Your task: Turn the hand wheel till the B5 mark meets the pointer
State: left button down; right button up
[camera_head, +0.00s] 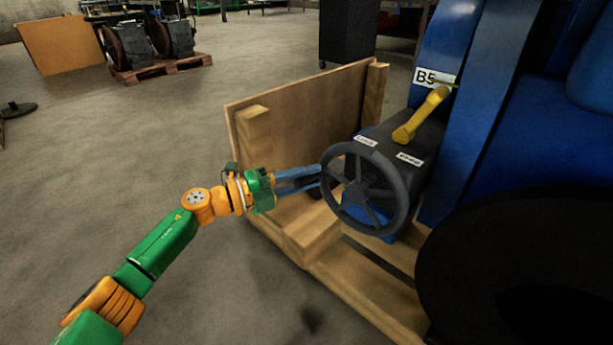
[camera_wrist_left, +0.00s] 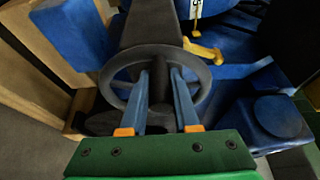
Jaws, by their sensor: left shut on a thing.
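The dark hand wheel (camera_head: 398,213) stands on the front of a dark housing; it also shows in the left wrist view (camera_wrist_left: 202,92). My left gripper (camera_head: 320,180) reaches it from the left and is shut on it. In the left wrist view my gripper's two blue fingers (camera_wrist_left: 160,74) lie either side of a dark part near the hub. The exact contact is hard to tell. The white B5 mark (camera_head: 427,77) is on the blue body above. The yellow pointer (camera_head: 420,117) sits just below it, its upper end close to the plate's lower right. My right gripper is not in view.
A wooden crate panel (camera_head: 300,118) stands behind and left of the wheel, with a wooden block (camera_head: 312,236) below. Two small white labels (camera_head: 367,141) on the housing are too small to read. A large dark round part (camera_head: 520,260) fills the lower right.

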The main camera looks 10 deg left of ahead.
pick_arm(q)
jog(key=c, duration=0.7)
grip_release()
jog(key=shift+o, duration=0.2)
jog(key=p+v, duration=0.1)
jog(key=v, duration=0.6)
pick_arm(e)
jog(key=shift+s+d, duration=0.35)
